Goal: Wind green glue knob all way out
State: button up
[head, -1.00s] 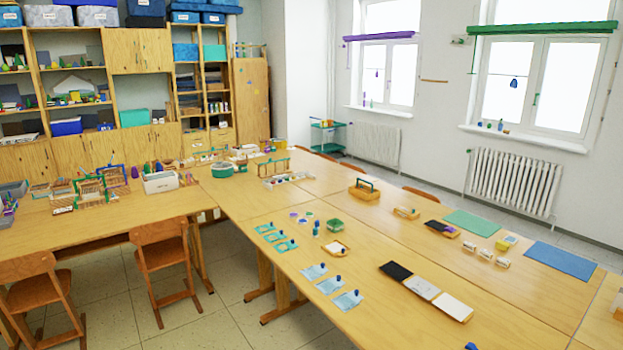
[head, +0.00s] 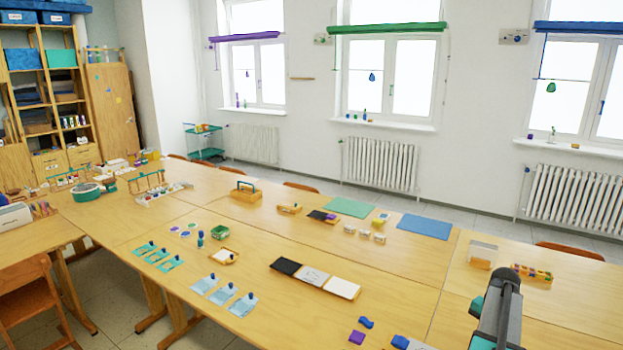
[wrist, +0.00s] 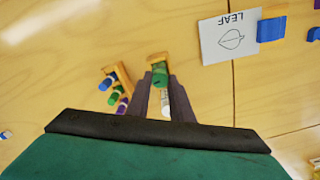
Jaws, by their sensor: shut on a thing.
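In the wrist view my gripper (wrist: 160,84) has its two dark fingers closed around a small green piece, which looks like the green glue knob (wrist: 159,74). A narrow white body (wrist: 165,103) shows between the fingers, nearer the palm. A wooden piece (wrist: 158,59) lies just beyond the green piece, touching or very near it. How far the knob is wound cannot be told. In the head view only part of my arm shows at the lower right, and the held piece cannot be made out.
Beside the fingers, a wooden holder (wrist: 125,73) carries blue, green and purple capped sticks (wrist: 115,98). A white LEAF card (wrist: 230,38) and a blue block (wrist: 271,29) lie to the right. In the head view, a blue mat (head: 424,226) and a clear-topped box (head: 482,254) are on the table.

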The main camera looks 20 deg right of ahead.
jog(key=shift+m, duration=2.7)
jog(key=o, duration=1.5)
jog(key=n+p, duration=0.1)
jog(key=n, duration=0.5)
jog(key=shift+n, duration=2.7)
